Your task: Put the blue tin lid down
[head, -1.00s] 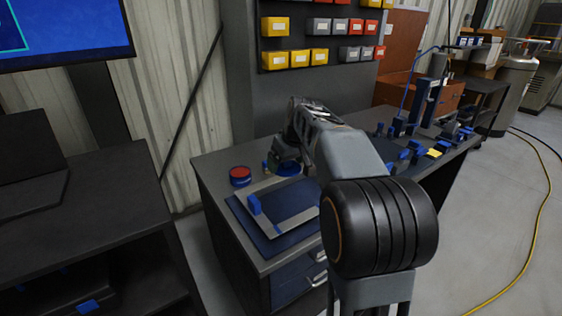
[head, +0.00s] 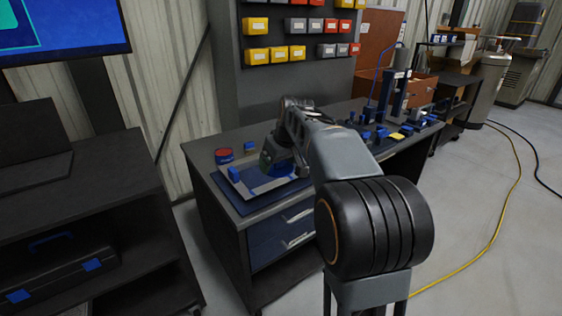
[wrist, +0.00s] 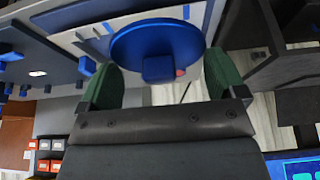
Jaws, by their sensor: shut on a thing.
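My gripper (wrist: 160,76) is shut on the blue tin lid (wrist: 157,40), with green fingers on either side of the lid's small square knob (wrist: 158,69). In the head view my gripper (head: 282,160) is over the near-left part of the workbench, above a pale square frame on a dark blue mat (head: 245,205). The lid (head: 279,170) shows only partly there, below the fingers. Whether it touches the frame or mat I cannot tell. A round blue tin with a red top (head: 223,156) stands left of the gripper.
A blue block (head: 234,174) stands on the frame's left side, and another small blue piece (head: 249,147) is behind it. Blue fixtures and a yellow item (head: 397,136) occupy the bench's right part. Bins (head: 257,56) hang on the back panel.

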